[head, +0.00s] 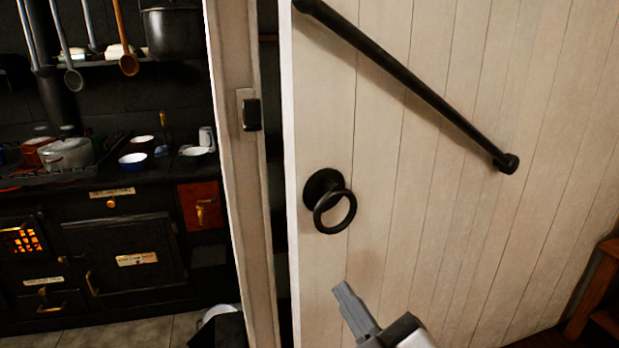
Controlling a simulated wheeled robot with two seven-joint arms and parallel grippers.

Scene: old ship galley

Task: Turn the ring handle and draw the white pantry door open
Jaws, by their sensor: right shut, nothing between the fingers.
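The white plank pantry door (430,190) fills the right half of the head view. Its left edge stands apart from the door frame (240,180), and a dark gap with shelf edges shows between them. The black ring handle (335,208) sits on a round black plate near that edge, its ring hanging at a tilt. My right gripper (345,292) is below the ring handle, in front of the door, shut and empty, and not touching the ring. My left gripper is not clearly seen.
A black diagonal bar (410,85) crosses the door's upper part. A black latch catch (251,114) is on the frame. A black stove (120,250) with pots stands at the left. Wooden steps (598,295) are at the lower right.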

